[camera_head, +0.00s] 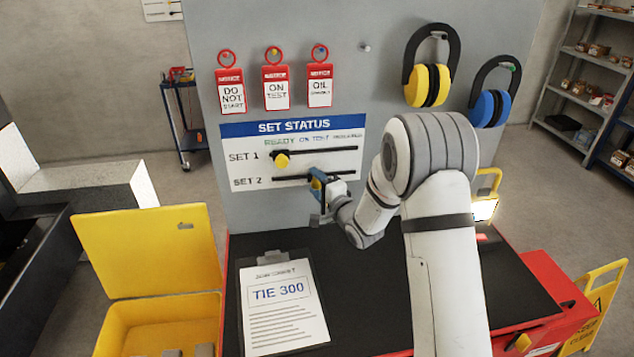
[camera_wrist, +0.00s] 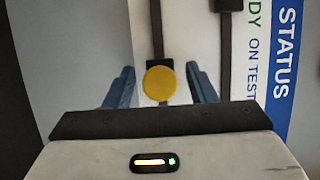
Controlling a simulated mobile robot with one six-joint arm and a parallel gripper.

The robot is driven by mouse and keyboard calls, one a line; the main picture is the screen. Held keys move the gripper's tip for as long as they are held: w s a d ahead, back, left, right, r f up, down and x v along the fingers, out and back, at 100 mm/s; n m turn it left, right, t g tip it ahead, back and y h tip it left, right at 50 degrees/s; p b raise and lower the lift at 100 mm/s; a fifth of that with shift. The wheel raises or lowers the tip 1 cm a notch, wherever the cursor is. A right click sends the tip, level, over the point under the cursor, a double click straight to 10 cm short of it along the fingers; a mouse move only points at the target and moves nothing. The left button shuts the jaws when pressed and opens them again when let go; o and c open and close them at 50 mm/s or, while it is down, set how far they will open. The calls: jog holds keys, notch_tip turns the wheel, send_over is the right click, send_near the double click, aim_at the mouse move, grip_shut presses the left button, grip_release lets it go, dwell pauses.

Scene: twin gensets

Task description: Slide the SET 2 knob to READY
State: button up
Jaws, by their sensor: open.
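The white SET STATUS board (camera_head: 245,153) has two dark horizontal slots, with a green READY label (camera_head: 280,142) at left and ON TEST in the middle. The SET 2 knob (camera_wrist: 160,83), a yellow disc on a dark slider, is in the lower slot around the ON TEST column. My gripper (camera_head: 318,183) covers most of it in the head view. In the wrist view my gripper's blue fingers (camera_wrist: 160,68) are open, one on each side of the knob, with a visible gap to both.
The yellow SET 1 knob (camera_head: 282,160) is in the upper slot under READY. Red tags (camera_head: 276,88) and ear defenders (camera_head: 427,84) hang above. Below are a clipboard (camera_head: 284,307) on the dark worktop (camera_head: 380,280) and an open yellow box (camera_head: 155,322) at left.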

jog(key=shift+c, duration=0.4)
grip_shut()
